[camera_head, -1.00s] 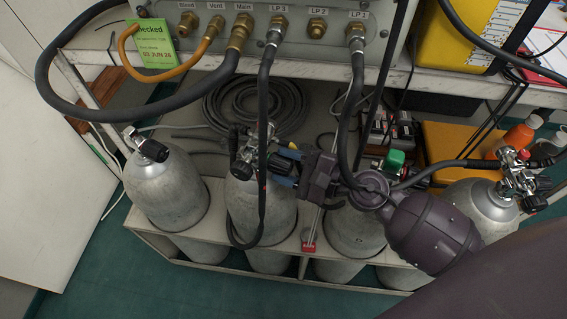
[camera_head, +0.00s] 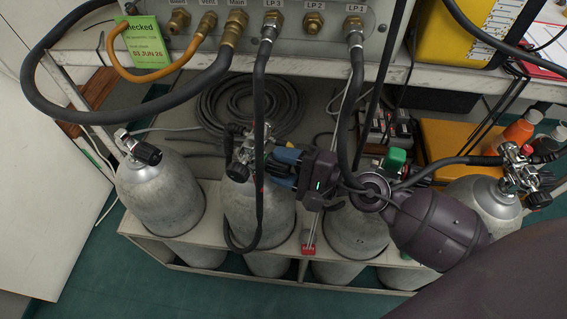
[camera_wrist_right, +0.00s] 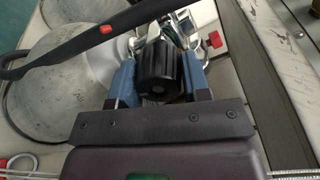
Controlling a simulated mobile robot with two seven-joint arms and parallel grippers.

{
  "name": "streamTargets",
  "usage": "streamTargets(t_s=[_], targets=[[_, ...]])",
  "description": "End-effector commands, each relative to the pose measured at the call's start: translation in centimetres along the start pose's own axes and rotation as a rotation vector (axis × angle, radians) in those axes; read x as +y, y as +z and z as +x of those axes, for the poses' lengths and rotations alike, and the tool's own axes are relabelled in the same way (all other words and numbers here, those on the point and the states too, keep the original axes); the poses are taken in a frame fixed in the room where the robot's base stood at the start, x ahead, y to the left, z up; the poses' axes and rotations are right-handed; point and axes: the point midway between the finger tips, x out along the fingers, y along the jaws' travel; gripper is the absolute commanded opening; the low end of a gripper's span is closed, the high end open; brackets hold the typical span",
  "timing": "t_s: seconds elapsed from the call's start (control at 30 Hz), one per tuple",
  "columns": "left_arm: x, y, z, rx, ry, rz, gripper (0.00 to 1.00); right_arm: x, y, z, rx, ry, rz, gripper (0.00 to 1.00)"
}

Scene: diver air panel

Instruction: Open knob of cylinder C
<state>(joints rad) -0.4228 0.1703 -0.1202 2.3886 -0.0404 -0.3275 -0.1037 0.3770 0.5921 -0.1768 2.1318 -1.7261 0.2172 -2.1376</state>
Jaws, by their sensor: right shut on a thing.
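A grey cylinder (camera_head: 262,212), second from the left in the rack, has a metal valve (camera_head: 246,148) with black knobs. No letter shows on it. My right gripper (camera_head: 283,165) reaches in from the right at this valve. In the right wrist view, its two blue fingers (camera_wrist_right: 158,80) are shut on a ribbed black knob (camera_wrist_right: 157,68), one finger on each side. The knob's end faces the palm. In the head view the gripper mostly hides this knob. My left gripper is not in view.
Black hoses hang from the panel (camera_head: 300,45); one (camera_head: 259,120) passes down close by my right gripper. The left cylinder (camera_head: 160,195), a green-knobbed cylinder (camera_head: 355,230) and the right cylinder (camera_head: 485,205) stand in the same rack. A red clip (camera_head: 308,250) sits at its front edge.

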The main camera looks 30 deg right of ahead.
Motion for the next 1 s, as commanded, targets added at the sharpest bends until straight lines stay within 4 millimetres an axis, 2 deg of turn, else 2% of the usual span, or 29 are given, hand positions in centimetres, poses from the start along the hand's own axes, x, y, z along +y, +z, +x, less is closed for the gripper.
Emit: streamTargets(t_s=[0.13,0.17,0.3,0.67,0.77,1.0], targets=[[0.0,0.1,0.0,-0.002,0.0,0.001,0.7,0.0,0.0,0.0,0.0,0.001,0.001,0.2],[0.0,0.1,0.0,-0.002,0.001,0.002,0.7,0.0,0.0,0.0,0.0,0.001,0.001,0.46],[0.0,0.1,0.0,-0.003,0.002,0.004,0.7,0.0,0.0,0.0,0.0,0.001,0.001,0.68],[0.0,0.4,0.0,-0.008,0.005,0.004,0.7,0.2,-0.1,-0.4,0.002,0.003,0.003,0.69],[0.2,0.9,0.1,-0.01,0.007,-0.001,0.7,0.5,-0.2,-1.4,0.003,0.006,0.005,0.69],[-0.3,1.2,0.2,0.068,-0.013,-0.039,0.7,1.0,-0.3,-5.1,0.005,0.013,0.012,0.69]])
